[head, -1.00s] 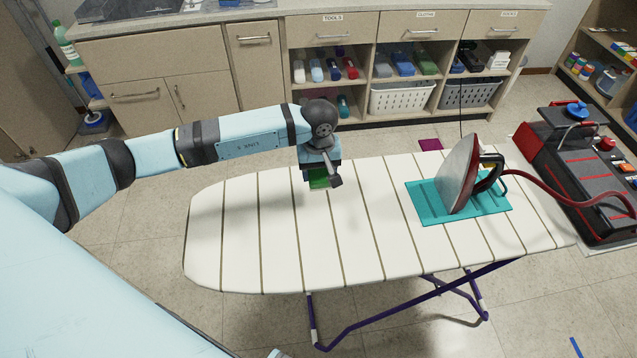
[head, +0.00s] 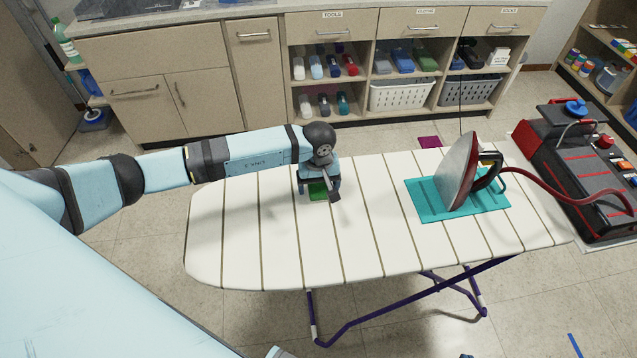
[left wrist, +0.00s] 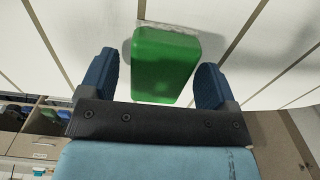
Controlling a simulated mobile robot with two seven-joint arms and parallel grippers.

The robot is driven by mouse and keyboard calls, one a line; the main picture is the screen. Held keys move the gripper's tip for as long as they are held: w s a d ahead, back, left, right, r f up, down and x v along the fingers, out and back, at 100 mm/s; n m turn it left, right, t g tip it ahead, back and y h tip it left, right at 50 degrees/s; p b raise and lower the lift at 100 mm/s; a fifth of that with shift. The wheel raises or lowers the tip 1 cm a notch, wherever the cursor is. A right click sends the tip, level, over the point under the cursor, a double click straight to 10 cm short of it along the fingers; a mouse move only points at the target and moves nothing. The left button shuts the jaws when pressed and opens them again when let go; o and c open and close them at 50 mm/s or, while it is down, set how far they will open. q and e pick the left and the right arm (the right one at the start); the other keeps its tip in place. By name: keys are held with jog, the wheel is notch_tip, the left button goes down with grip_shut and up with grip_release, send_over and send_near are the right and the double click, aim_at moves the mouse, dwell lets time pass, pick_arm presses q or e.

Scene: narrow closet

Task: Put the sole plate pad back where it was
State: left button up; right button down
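A green block-shaped pad (head: 318,192), which I take to be the sole plate pad, is at the middle rear of the white ironing board (head: 250,245). My left gripper (head: 319,186) is over it, pointing down. In the left wrist view the green pad (left wrist: 165,65) sits between the two blue fingers of my left gripper (left wrist: 158,85). The fingers are spread, with a gap beside the pad on the left and a narrow one on the right. A pale grey edge shows along the pad's far side. My right gripper is not in view.
An iron (head: 460,175) stands tilted on a teal mat (head: 425,200) at the board's right, its red hose running to a dark and red unit (head: 575,175). Cabinets and shelves with baskets (head: 400,95) line the back. The board's left and front are clear.

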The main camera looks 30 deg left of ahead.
aim_at(318, 185)
pick_arm(q)
notch_tip(318, 185, up, 12)
jog(key=b, duration=0.2)
dwell(0.5)
dwell(0.4)
